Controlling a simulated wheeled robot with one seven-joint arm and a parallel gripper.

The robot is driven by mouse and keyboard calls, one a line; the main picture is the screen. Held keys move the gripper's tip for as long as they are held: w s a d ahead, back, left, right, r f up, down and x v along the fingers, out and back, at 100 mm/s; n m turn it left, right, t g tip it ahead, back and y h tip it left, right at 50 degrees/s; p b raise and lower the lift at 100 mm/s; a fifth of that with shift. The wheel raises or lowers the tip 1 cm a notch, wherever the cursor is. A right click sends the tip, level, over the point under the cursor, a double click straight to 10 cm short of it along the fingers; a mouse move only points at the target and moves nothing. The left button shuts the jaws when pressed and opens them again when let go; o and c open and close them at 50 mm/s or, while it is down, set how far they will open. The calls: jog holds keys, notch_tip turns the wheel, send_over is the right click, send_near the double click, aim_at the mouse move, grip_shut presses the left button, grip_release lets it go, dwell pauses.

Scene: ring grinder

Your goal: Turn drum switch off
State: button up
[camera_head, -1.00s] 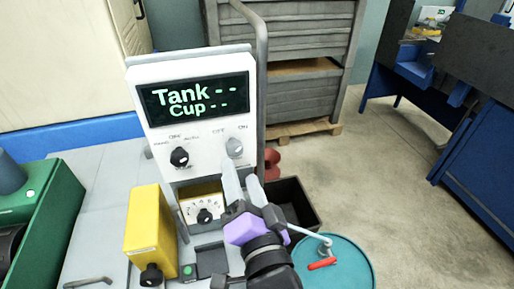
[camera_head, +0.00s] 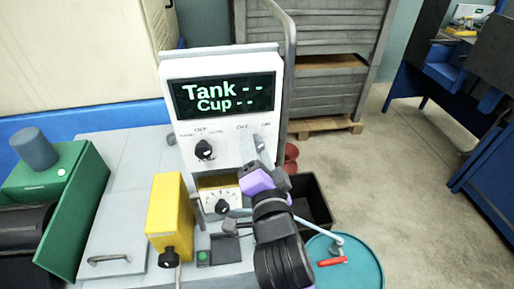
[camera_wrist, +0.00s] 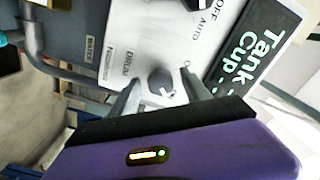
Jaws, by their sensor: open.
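A white control panel (camera_head: 180,140) has a dark display reading "Tank" and "Cup" with dashes. A black knob (camera_head: 204,149) sits at its left, with OFF and AUTO labels. A grey knob (camera_head: 259,143) sits at its right under OFF and ON labels, partly hidden by my gripper in the head view. My gripper (camera_head: 256,150) is at this grey knob. In the wrist view the grey knob (camera_wrist: 160,81) lies between the two open fingertips (camera_wrist: 160,95). I cannot tell whether a finger touches it. Its pointer direction is unclear.
A metal rail (camera_head: 290,60) runs up the panel's right side. A small dial box (camera_head: 220,195) sits below the panel, beside a yellow box (camera_head: 167,215). A black crate (camera_head: 318,212) and a teal drum (camera_head: 365,262) stand to the right. Floor is open further right.

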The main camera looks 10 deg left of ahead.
grip_shut()
